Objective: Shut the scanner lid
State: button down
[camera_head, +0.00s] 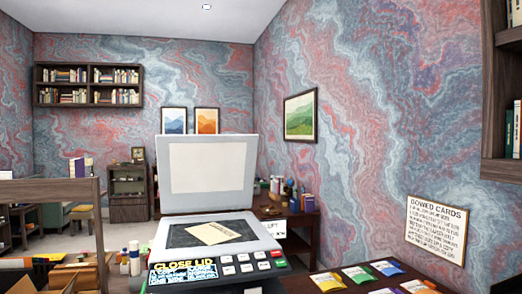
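The scanner (243,255) stands in the lower middle of the head view, with a row of buttons along its front right. Its lid (207,170) stands open, raised at the back and nearly upright, showing its pale inner face. A tan sheet or envelope (210,233) lies on the dark glass bed (178,245). A label (183,270) reading "CLOSE LID" is at the scanner's front left. My gripper is not in view.
Bottles (134,258) and boxes (72,272) stand left of the scanner. Several coloured cards (357,274) lie on a dark surface at the right. A dark desk with books (303,199) is behind. The space above the scanner looks clear.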

aim_at(197, 172)
jog(key=z, duration=0.05)
jog(key=i, duration=0.95)
jog(key=u, duration=0.1)
